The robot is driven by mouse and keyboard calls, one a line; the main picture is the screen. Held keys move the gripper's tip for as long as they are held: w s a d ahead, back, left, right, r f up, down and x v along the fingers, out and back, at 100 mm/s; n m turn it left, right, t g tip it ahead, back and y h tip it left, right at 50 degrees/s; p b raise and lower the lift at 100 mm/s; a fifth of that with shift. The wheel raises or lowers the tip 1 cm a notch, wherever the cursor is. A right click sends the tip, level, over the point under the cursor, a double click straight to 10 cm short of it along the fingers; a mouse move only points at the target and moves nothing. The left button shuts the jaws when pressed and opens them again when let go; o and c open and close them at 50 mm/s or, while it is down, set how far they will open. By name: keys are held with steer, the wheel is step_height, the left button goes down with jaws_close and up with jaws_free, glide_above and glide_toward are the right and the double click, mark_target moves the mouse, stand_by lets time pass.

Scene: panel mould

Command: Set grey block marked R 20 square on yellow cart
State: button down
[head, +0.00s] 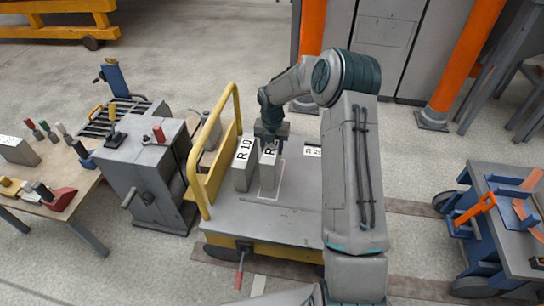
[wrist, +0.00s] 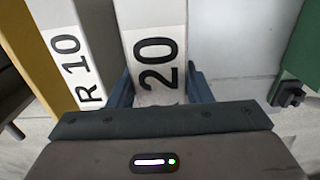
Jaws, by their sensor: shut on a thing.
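The grey block marked R 20 (head: 267,172) is upright at the yellow cart (head: 240,215), beside a block marked R 10 (head: 243,168). My gripper (head: 269,146) is shut on the top of the R 20 block from above. In the wrist view the block with "20" (wrist: 155,40) sits between my blue fingers (wrist: 160,95), and the R 10 block (wrist: 70,60) stands to its left. A thin pale outline on the deck shows around the R 20 block's foot. I cannot tell whether its base touches the deck.
Another labelled block (head: 313,151) lies partly behind my arm on the cart. The cart's yellow rail (head: 211,150) rises at its left. A grey cabinet (head: 150,180) and a tool table (head: 60,190) stand left. A blue trolley (head: 510,215) stands right. The front deck is clear.

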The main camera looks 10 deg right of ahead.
steer(key=shift+w+f+b, duration=0.1)
steer(key=shift+f+b, duration=0.65)
steer(key=shift+f, duration=1.3)
steer(key=c, duration=0.7)
jaws_free()
steer(key=shift+f, duration=0.1)
